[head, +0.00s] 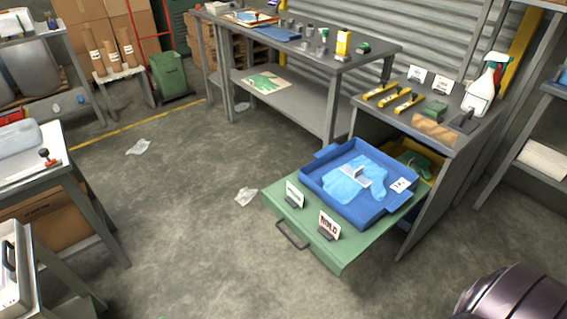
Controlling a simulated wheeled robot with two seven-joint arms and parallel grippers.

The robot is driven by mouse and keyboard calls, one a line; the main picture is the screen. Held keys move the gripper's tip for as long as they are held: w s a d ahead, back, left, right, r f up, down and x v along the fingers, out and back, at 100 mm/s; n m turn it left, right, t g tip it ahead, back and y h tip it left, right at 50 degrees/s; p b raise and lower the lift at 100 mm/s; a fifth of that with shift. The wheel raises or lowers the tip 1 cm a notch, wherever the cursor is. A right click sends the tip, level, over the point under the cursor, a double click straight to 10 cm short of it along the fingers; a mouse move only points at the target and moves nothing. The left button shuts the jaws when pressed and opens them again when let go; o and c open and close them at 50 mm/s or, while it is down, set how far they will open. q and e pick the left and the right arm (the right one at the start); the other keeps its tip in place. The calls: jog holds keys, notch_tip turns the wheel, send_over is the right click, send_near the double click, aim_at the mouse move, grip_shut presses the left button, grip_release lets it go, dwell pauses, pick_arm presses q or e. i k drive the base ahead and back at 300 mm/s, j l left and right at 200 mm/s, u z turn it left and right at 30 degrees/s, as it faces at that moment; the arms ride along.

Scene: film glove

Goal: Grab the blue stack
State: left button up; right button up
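A flat light-blue stack (345,191), like thin film or gloves, lies inside a blue tray (376,217). A small white and grey piece rests on top of the stack, and a white label card (401,185) is at the tray's right side. The tray sits on an open green drawer (285,215) that sticks out from under the grey workbench. A green stack (415,163) in a yellow tray is partly hidden deeper in the drawer. Neither of my grippers is in view.
Two upright sign cards (329,226) stand along the drawer's front, by its dark handle (291,235). Yellow-black tools (395,98) and a spray bottle (484,88) are on the workbench above. White scraps (246,196) lie on the otherwise clear floor left of the drawer.

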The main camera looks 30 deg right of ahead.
aim_at(346, 182)
jog(key=z, duration=1)
